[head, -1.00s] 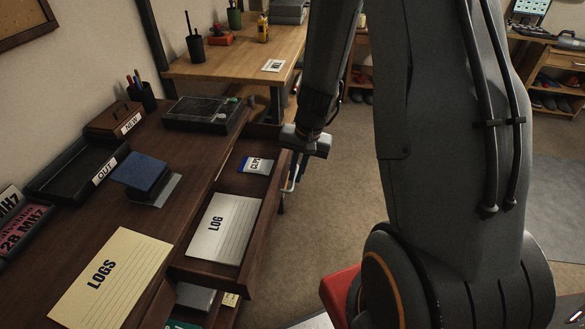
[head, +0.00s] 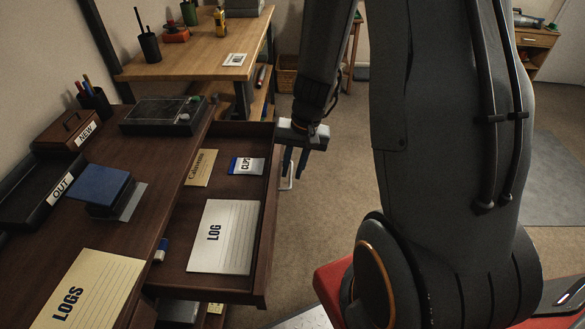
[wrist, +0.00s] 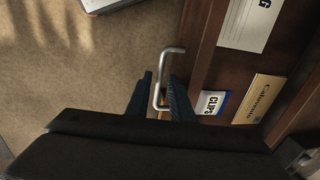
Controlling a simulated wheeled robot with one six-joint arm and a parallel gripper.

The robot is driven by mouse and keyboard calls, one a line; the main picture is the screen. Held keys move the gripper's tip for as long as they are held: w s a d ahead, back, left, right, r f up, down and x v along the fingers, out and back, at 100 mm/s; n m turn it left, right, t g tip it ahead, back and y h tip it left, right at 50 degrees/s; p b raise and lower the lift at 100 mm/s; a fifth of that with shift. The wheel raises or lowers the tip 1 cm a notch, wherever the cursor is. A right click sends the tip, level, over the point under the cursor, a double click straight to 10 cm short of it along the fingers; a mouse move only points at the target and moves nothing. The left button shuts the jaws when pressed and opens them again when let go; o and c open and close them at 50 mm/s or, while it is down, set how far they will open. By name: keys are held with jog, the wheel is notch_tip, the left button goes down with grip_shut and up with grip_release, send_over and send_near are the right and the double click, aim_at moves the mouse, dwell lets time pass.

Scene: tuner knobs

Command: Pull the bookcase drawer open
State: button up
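The dark wood drawer (head: 190,283) stands pulled well out of the dark wooden unit in the head view, its inside showing. Its metal bar handle (wrist: 161,80) shows in the wrist view, and partly in the head view (head: 287,182). My gripper (wrist: 160,78) is at the handle, with one finger on each side of the bar. The fingers are apart, with a small gap visible beside the bar. In the head view my gripper (head: 295,175) points down just outside the drawer front.
The drawer holds a LOG pad (head: 224,238), a CLIPS packet (head: 246,166) and a tan envelope (head: 201,168). On the unit's top are a LOGS folder (head: 85,290), a blue block (head: 101,187) and an OUT tray (head: 30,190). Carpet (head: 330,220) lies clear beside the drawer.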

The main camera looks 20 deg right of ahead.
jog(key=shift+o, duration=0.2)
notch_tip(320, 180, up, 8)
jog(key=d, duration=0.1)
jog(key=shift+s+f, duration=0.15)
jog(key=shift+s, duration=0.2)
jog(key=shift+d, duration=0.1)
dwell(0.4)
jog(key=s+a+r+n+h, duration=0.1)
jog(key=s+a+r+n, duration=0.1)
jog(key=s, duration=0.3)
jog(key=s+a+r+n+h, duration=0.1)
jog(key=s+a+r+n, duration=0.2)
jog(key=s+a, duration=0.1)
jog(key=shift+s+g, duration=0.3)
jog(key=shift+s, duration=0.6)
